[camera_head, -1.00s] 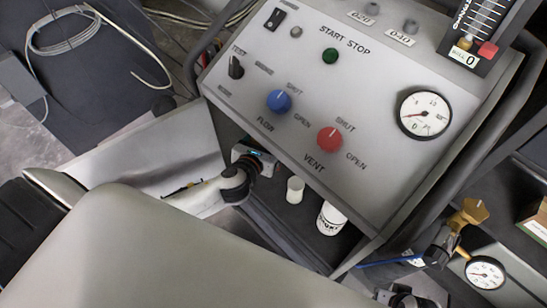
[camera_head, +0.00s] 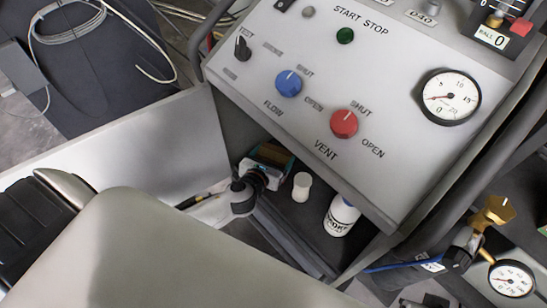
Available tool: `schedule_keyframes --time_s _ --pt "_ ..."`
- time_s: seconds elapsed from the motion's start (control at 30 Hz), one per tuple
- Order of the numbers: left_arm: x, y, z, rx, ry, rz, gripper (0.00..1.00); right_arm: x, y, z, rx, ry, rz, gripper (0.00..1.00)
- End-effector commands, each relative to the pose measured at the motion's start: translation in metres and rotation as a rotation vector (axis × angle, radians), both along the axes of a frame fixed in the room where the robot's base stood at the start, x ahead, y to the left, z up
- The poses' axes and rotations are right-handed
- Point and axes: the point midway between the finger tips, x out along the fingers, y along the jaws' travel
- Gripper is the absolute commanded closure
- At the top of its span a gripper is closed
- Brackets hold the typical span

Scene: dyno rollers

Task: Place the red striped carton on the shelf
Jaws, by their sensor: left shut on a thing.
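My left gripper (camera_head: 262,178) reaches in under the sloped control panel, at the left end of the dark shelf (camera_head: 290,222). It is shut on a small box (camera_head: 270,154), which I take for the carton. The box shows a tan-brown top and a teal edge; red stripes cannot be made out. The fingers and my wrist hide part of it. I cannot tell whether it touches the shelf. My right gripper is not in view.
A small white cup (camera_head: 302,187) and a white bottle (camera_head: 340,217) stand on the shelf just right of the gripper. The control panel (camera_head: 310,115) with blue and red knobs overhangs them. A brass valve (camera_head: 493,211) and gauge (camera_head: 511,279) are at lower right.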

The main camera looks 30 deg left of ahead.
Motion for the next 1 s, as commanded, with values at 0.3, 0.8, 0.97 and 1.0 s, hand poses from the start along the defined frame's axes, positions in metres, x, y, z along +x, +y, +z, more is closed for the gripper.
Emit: schedule_keyframes --time_s 0.3,0.8,0.97,1.0 --pt "0.0 0.0 -0.001 0.001 -0.002 0.0 0.41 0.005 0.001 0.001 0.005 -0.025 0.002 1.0" --pt "-0.008 0.0 0.005 0.001 0.002 0.0 0.0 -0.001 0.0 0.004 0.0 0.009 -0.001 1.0" --pt "-0.039 -0.002 0.017 0.001 0.003 -0.002 0.0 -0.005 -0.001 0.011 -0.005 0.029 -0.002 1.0" --pt "-0.048 -0.002 0.02 0.0 0.003 -0.001 0.0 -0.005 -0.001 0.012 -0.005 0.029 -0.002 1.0"
